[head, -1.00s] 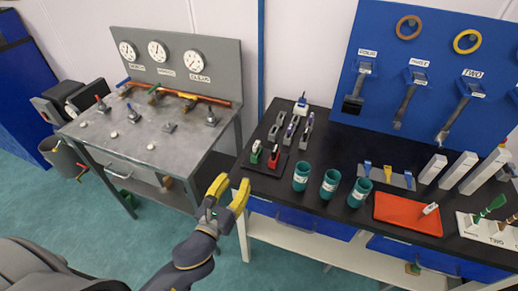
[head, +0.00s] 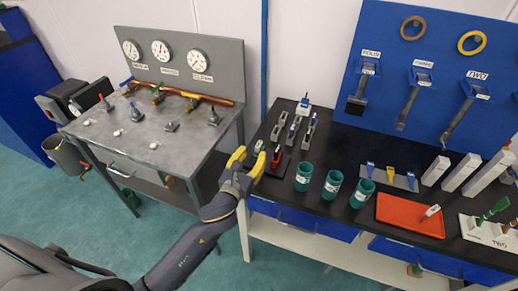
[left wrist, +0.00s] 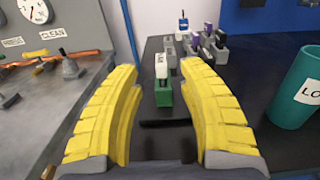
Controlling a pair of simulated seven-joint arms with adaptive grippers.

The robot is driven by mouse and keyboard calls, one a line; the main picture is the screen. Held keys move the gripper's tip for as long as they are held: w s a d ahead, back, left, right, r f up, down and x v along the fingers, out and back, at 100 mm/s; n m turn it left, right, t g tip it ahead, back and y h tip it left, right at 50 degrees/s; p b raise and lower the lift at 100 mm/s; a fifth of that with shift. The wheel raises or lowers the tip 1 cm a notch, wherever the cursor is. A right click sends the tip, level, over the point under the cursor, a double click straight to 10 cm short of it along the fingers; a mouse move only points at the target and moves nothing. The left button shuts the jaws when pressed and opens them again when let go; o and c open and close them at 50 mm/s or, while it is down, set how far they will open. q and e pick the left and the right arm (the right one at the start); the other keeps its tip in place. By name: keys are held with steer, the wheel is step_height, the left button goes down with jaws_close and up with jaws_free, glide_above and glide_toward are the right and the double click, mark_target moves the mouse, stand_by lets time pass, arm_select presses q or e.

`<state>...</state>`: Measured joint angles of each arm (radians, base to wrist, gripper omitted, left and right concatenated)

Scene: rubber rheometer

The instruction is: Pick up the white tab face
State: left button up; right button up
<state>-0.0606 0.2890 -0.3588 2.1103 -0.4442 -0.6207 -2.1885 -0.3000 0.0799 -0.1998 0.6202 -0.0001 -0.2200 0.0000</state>
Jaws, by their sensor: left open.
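A small green block with a white tab face (left wrist: 162,66) stands upright on the black bench in the left wrist view. It is in line with the gap between my fingers, just beyond the tips. In the head view my left gripper (head: 249,159) hides the green part, and only the white tab (head: 258,146) shows beside a yellow finger. My left gripper (left wrist: 160,82) is open, with yellow ribbed fingers spread and nothing between them. A red block (head: 277,156) of the same kind stands just right of my gripper. My right gripper does not show.
Grey and purple holders (left wrist: 208,44) stand behind the white tab. Teal cups (head: 303,176) stand to the right along the front of the black bench. A grey panel table with gauges (head: 161,50) is at left. An orange tray (head: 410,216) lies farther right.

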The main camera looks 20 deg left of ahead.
mark_target(257, 148)
arm_select(q)
steer(key=shift+w+d+r, duration=0.1)
steer(key=shift+w+d, duration=0.05)
steer(key=shift+w, duration=1.3)
steer(key=shift+w+d+r, duration=0.1)
steer(key=shift+w+d, duration=0.05)
steer(key=shift+w, duration=1.3)
steer(key=shift+o, duration=0.3)
jaws_close()
